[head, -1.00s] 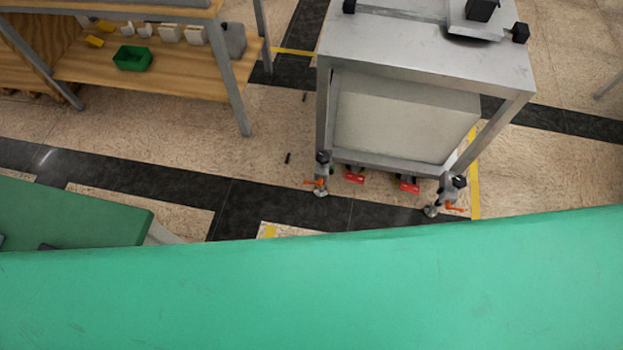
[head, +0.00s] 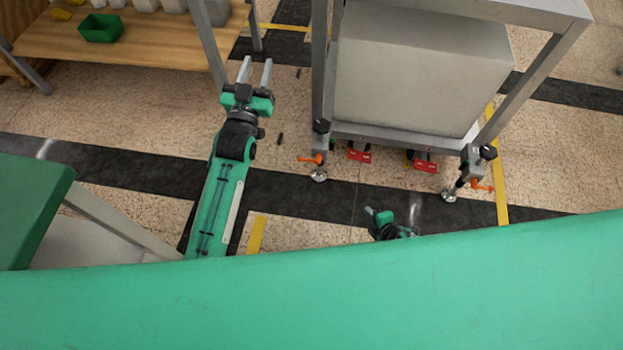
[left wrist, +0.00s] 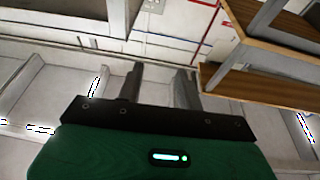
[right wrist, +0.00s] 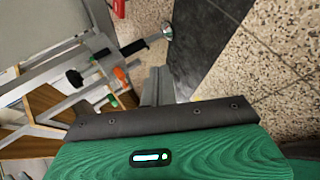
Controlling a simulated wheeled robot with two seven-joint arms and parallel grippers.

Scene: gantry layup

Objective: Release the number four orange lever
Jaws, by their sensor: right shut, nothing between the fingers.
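Two orange levers show low on the metal cart's legs in the head view, one at the left leg (head: 311,159) and one at the right leg (head: 482,186). I cannot read any number on them. An orange lever (right wrist: 121,74) also shows in the right wrist view, left of the fingers and apart from them. My right gripper (head: 371,211) is low in front of the cart, between the two levers, shut and empty; its fingers (right wrist: 158,88) are together. My left gripper (head: 256,70) is open and empty, left of the cart; its fingers (left wrist: 160,88) are spread.
The metal cart (head: 470,12) carries a big pale box (head: 420,75) and has red pedals (head: 359,155) underneath. A wooden shelf (head: 140,45) with a green bin (head: 100,28) stands at the upper left. The floor between shelf and cart is mostly free.

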